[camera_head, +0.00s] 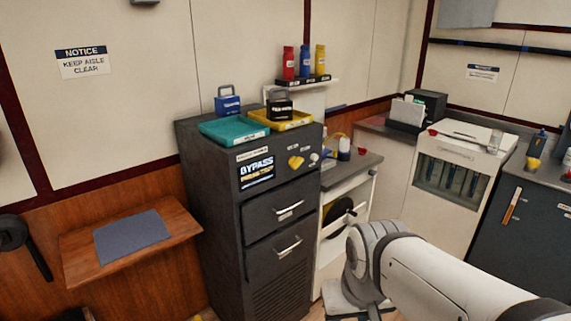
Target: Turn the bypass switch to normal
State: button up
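A dark grey cabinet (222,215) stands in the middle of the view. Its upper front panel carries a large label (256,172) reading "BYPASS", with smaller yellow text that I cannot read surely. To the right of the label is a yellow knob (296,161), and beside that a small pale knob (314,158). Small labels sit above them, too small to read. I cannot tell which knob is the bypass switch or which way it points. My white arm reaches in from the lower right, below and right of the panel. My gripper is not visible.
Teal (233,131) and yellow (290,122) trays with padlock-like items sit on the cabinet. Two drawers with handles are below the panel. A wooden wall shelf (185,225) with a grey mat juts out at left. A white cart (330,245) and white appliance (430,215) stand at right.

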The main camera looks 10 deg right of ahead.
aim_at(294, 162)
jog(key=u, duration=0.05)
jog(key=i, duration=1)
jog(key=z, duration=0.05)
